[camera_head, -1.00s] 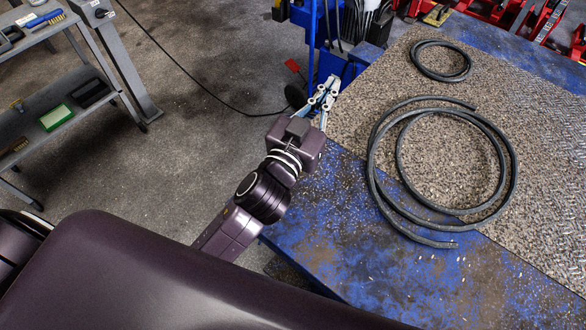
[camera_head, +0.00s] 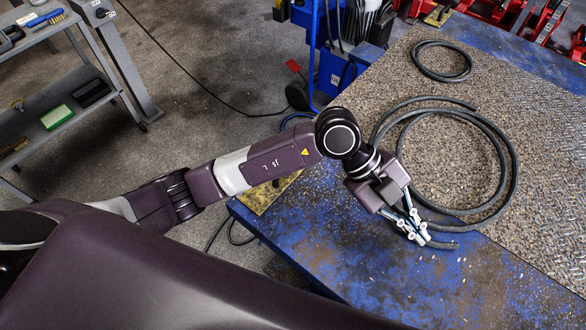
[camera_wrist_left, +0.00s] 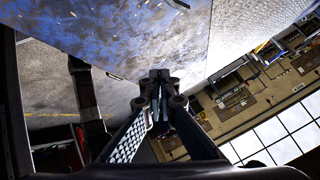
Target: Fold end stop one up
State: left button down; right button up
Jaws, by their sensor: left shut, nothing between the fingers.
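My left gripper (camera_head: 418,233) is shut and empty. In the head view it is over the blue worn platform (camera_head: 330,250), by the lower free end of the large black hose coil (camera_head: 512,165). I cannot tell whether it touches the platform. In the left wrist view the closed fingertips (camera_wrist_left: 160,82) are in front of the scuffed platform surface (camera_wrist_left: 125,45). No part is clearly recognisable as end stop one. A yellowish plate (camera_head: 268,194) shows at the platform's left edge, partly covered by my left arm. My right gripper is not in view.
A smaller black hose ring (camera_head: 441,61) lies farther back on the textured plate (camera_head: 560,190). A grey shelf trolley (camera_head: 62,115) stands at the left. A blue wheeled unit (camera_head: 338,70) and red equipment (camera_head: 495,12) are at the back. Open floor (camera_head: 205,85) lies between trolley and platform.

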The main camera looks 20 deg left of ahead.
pick_arm(q)
jog(key=w+a+f+n+t+y, duration=0.1)
jog(key=w+a+f+y, duration=0.15)
jog(key=a, duration=0.25)
jog(key=w+a+f+n+y, duration=0.1)
jog(key=w+a+f+y, duration=0.1)
jog(key=a+f+y, duration=0.15)
jog(key=n+t+y, duration=0.2)
jog(key=n+y, duration=0.1)
jog(key=y, duration=0.4)
send_near(291, 180)
jog(key=s+d+r, duration=0.1)
jog(key=d+r, duration=0.2)
jog(key=x, duration=0.4)
jog(key=p+x, duration=0.1)
jog(key=x, duration=0.4)
jog(key=shift+s+d+f, duration=0.1)
jog(key=shift+d+f, duration=0.05)
jog(key=shift+f, duration=0.15)
jog(key=shift+w+a+r+p, duration=0.25)
jog(key=shift+a+r+p, duration=0.15)
jog(key=shift+a, duration=0.1)
jog(key=shift+w+a+r+p, duration=0.3)
jog(key=shift+a+r, duration=0.1)
jog(key=shift+a, duration=0.1)
jog(key=shift+a+r+h, duration=0.3)
jog(key=shift+a, duration=0.25)
jog(key=shift+w, duration=0.1)
